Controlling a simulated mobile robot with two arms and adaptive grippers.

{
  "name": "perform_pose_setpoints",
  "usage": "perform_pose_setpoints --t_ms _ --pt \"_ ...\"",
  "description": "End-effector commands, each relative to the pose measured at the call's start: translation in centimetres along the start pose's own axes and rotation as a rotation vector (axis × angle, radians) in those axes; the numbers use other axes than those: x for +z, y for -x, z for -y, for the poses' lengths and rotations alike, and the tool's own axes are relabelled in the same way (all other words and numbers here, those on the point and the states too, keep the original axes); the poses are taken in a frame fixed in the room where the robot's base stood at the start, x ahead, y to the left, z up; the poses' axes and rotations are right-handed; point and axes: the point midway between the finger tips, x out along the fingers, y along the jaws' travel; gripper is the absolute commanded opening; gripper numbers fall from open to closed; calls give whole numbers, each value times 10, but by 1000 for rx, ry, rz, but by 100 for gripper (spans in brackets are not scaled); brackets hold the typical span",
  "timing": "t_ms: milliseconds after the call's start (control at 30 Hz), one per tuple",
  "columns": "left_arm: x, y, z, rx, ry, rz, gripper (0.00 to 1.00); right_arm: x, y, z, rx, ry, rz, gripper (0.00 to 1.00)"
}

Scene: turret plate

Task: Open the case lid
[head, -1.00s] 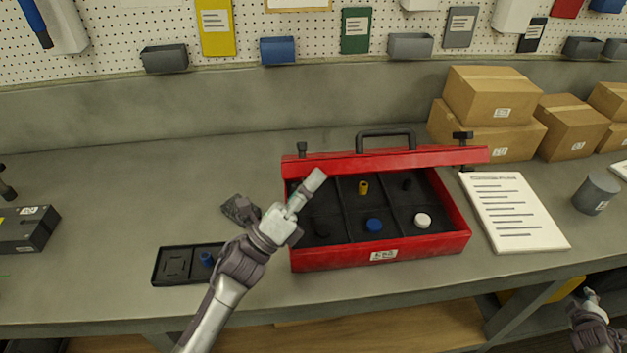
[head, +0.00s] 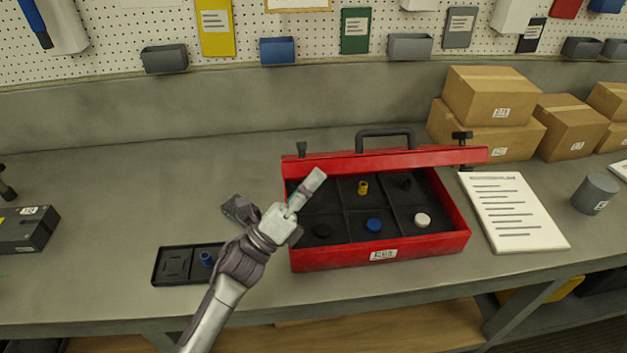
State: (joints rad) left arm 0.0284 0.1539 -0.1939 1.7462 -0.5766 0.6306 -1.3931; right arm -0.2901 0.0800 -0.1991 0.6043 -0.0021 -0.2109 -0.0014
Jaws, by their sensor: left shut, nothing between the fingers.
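The red case (head: 430,249) stands on the grey bench with its lid (head: 400,160) raised at the back, and a dark handle (head: 385,133) on top of the lid. The black compartments inside show, holding a yellow piece (head: 363,187), a blue piece (head: 374,225), a white piece (head: 422,220) and darker pieces. My left gripper (head: 315,180) is shut and empty, over the left part of the case, its tip just in front of the lid's left part. I cannot tell whether it touches the lid. My right gripper is not in view.
A black tray (head: 172,266) with a blue piece (head: 207,259) lies left of the case. A paper sheet (head: 513,212) and a grey cylinder (head: 595,193) are to the right. Cardboard boxes (head: 490,95) stand behind.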

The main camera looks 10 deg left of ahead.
Motion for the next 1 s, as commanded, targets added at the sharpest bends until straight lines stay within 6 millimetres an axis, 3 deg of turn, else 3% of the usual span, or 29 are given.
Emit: perform_pose_setpoints --t_ms 33,167,367,667,1000 --pt "2 2 -8 23 -2 2 0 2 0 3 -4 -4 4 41" --pt "9 -4 -7 20 -3 2 0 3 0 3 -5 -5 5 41" --pt "30 -26 -8 18 -6 2 0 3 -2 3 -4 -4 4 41" --pt "81 -77 -26 17 -6 3 0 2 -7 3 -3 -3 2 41" --pt "136 -133 -70 110 91 5 0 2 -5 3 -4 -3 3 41"
